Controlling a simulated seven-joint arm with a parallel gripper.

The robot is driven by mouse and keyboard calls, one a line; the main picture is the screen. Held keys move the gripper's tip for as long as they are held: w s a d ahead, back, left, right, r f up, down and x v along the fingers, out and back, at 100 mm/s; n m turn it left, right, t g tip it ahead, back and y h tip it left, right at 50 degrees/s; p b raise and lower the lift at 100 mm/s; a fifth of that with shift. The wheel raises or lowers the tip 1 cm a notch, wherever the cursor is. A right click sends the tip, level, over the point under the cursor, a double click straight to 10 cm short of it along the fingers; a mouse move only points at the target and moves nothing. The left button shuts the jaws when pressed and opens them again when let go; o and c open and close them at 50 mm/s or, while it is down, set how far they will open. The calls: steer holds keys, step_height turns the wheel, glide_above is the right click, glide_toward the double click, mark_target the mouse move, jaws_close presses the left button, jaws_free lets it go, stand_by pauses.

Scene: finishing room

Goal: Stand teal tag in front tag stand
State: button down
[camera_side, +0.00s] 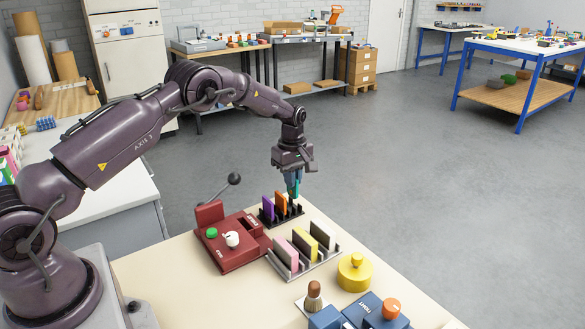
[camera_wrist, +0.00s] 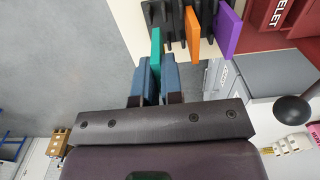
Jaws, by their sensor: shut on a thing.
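My gripper (camera_side: 292,185) points down above the right end of a black tag stand (camera_side: 267,221). It is shut on the teal tag (camera_side: 298,186), which is upright and mostly hidden by the fingers. The black stand holds a purple tag (camera_side: 268,207) and an orange tag (camera_side: 281,203). In the wrist view the teal tag (camera_wrist: 155,48) shows between the blue fingers (camera_wrist: 156,82), beside the orange tag (camera_wrist: 192,30) and the black stand (camera_wrist: 158,14). I cannot tell whether its lower edge is in a slot.
A dark red device (camera_side: 240,257) with a lever (camera_side: 233,180) stands left of the stands. A yellow round weight (camera_side: 355,272), a brush (camera_side: 313,297) and a blue box (camera_side: 376,312) are nearer. The table's far edge lies just beyond the black stand.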

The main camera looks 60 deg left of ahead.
mark_target(292, 197)
steer(key=shift+f, duration=1.4)
steer(key=shift+f, duration=0.6)
stand_by(0.3)
steer(key=c, duration=1.5)
jaws_free()
steer(key=shift+c, duration=0.2)
steer(key=shift+r, duration=5.5)
